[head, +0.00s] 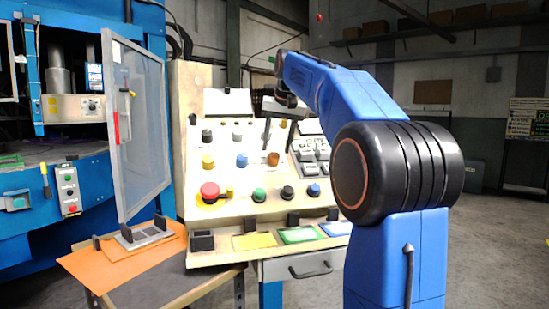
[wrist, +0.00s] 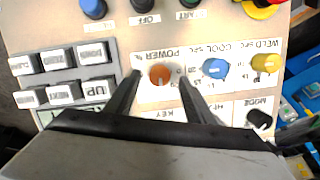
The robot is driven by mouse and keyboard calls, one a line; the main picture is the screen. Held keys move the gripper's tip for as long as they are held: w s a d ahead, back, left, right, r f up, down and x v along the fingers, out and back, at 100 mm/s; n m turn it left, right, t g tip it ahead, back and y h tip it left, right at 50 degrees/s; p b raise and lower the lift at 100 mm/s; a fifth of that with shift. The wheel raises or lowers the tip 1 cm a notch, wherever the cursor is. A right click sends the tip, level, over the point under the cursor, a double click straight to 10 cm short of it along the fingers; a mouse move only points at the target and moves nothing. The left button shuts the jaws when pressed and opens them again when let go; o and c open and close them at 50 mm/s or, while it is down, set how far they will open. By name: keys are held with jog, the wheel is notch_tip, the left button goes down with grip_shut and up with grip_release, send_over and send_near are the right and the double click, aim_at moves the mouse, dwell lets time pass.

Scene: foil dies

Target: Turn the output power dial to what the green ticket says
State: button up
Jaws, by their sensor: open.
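The power dial (head: 273,159) is an orange-brown knob on the sloped control panel. In the wrist view, where the lettering is upside down, the knob (wrist: 161,74) sits by a label reading POWER. My gripper (wrist: 160,80) is open, its two dark fingers on either side of the knob in that view. Whether they touch it or how far off they are, I cannot tell. In the head view my gripper (head: 267,132) shows just above the knob. The green ticket (head: 298,235) lies on the ledge below the panel; its writing is too small to read.
The blue (wrist: 215,69) and yellow (wrist: 265,63) knobs sit to the right of the dial in the wrist view; grey keys (wrist: 60,75) are at left. A red mushroom button (head: 210,191) and yellow (head: 254,240) and blue (head: 336,228) tickets are lower on the console.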

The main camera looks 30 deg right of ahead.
aim_at(275, 155)
jog(key=shift+x, duration=2.65)
jog(key=c, duration=1.1)
jog(key=shift+o, duration=0.2)
jog(key=shift+n, duration=0.3)
jog(key=n, duration=0.3)
jog(key=shift+h, duration=0.4)
jog(key=shift+d+n+h, duration=0.15)
jog(key=shift+n+h, duration=0.35)
jog(key=shift+n, duration=1.8)
